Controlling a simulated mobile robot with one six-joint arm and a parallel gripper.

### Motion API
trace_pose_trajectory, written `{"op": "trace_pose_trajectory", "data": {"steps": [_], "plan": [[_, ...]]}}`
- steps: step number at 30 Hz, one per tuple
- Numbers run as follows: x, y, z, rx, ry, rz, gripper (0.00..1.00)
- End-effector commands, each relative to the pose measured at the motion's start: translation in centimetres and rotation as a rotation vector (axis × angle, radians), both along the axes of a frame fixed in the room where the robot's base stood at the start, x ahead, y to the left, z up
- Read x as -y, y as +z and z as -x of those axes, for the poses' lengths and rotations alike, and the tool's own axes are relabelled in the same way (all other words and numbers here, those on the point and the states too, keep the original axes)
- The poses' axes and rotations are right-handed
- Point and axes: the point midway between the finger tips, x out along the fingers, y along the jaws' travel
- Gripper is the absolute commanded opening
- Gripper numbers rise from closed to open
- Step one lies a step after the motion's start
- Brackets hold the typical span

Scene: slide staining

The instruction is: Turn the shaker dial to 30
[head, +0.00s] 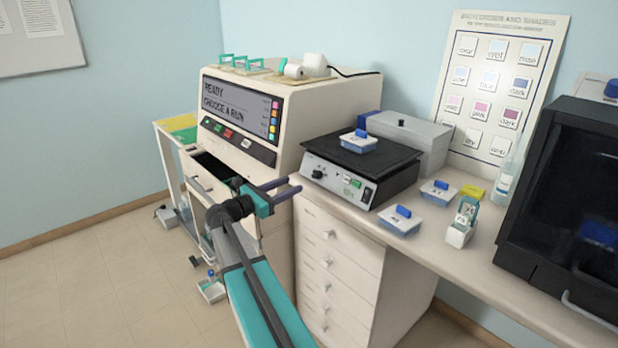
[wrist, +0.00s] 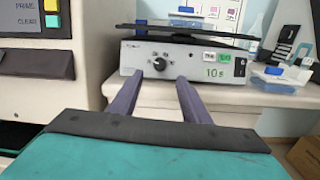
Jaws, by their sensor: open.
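The shaker (head: 345,168) stands on the bench, with a black platform on top and a pale front panel. Its round black dial (wrist: 160,63) is on the left part of that panel in the wrist view; the dial also shows in the head view (head: 318,174).
A blue-lidded tub (head: 358,142) sits on the shaker platform. More tubs (head: 400,222) and a small slide rack (head: 462,222) stand on the bench to the right. A large staining machine (head: 285,115) is to the left. A dark cabinet (head: 565,200) stands far right.

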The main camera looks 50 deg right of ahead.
Motion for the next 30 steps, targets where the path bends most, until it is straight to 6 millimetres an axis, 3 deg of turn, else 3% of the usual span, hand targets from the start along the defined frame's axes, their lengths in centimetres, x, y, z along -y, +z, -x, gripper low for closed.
{"op": "trace_pose_trajectory", "data": {"steps": [18, 30], "plan": [[8.8, 0.1, 0.5, 0.000, -0.002, 0.001, 0.43], [10.6, 0.0, 0.6, 0.000, -0.001, 0.000, 0.43]]}}
